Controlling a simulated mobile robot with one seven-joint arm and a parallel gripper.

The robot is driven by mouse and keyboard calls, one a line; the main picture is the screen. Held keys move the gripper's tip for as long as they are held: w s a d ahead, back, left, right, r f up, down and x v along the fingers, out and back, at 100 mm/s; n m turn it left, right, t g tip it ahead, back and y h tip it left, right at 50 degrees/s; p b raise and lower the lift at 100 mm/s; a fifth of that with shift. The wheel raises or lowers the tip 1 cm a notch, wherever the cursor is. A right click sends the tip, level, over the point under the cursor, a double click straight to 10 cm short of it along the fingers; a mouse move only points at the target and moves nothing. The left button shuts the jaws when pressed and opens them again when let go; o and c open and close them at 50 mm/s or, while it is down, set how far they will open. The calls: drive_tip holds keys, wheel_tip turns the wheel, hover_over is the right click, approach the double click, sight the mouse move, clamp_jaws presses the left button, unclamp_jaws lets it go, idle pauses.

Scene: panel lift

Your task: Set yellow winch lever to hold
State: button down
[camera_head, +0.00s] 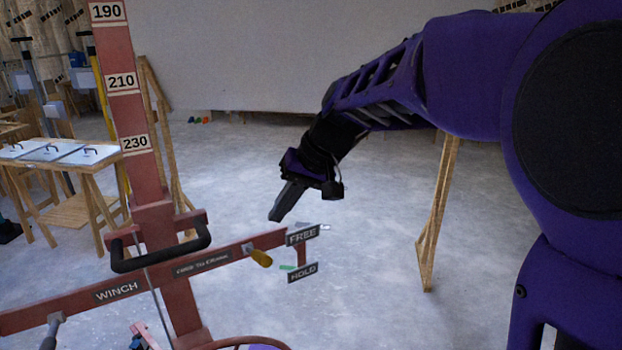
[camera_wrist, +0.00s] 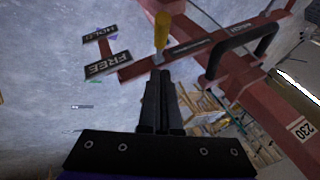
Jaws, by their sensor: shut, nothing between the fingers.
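The yellow winch lever (camera_head: 261,258) is on the red winch arm (camera_head: 215,260), just left of the FREE (camera_head: 302,235) and HOLD (camera_head: 302,272) plates. FREE is above HOLD in the head view. The lever's yellow grip points down and to the right there, between the two plates' heights. In the wrist view the yellow lever (camera_wrist: 162,32) stands just beyond my fingertips. My gripper (camera_head: 274,216) is shut and empty, above the lever in the head view, and appears apart from it. It also shows in the wrist view (camera_wrist: 160,75).
A black handle (camera_head: 160,258) sticks out from the red mast (camera_head: 135,130) left of the lever. A wooden table with panels (camera_head: 60,150) stands at the far left. A wooden post (camera_head: 438,220) stands at the right. Open floor lies between.

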sight(256, 254)
drive_tip(key=shift+s+a+f, duration=0.3)
drive_tip(key=shift+f, duration=0.55)
drive_tip(key=shift+s+a+f, duration=0.3)
drive_tip(key=shift+s+f, duration=0.05)
drive_tip(key=shift+f, duration=0.5)
drive_tip(key=shift+s+a+f, duration=0.3)
drive_tip(key=shift+f, duration=0.55)
drive_tip(key=shift+f+b, duration=0.2)
drive_tip(key=shift+b, duration=0.35)
drive_tip(key=shift+s+f, duration=0.1)
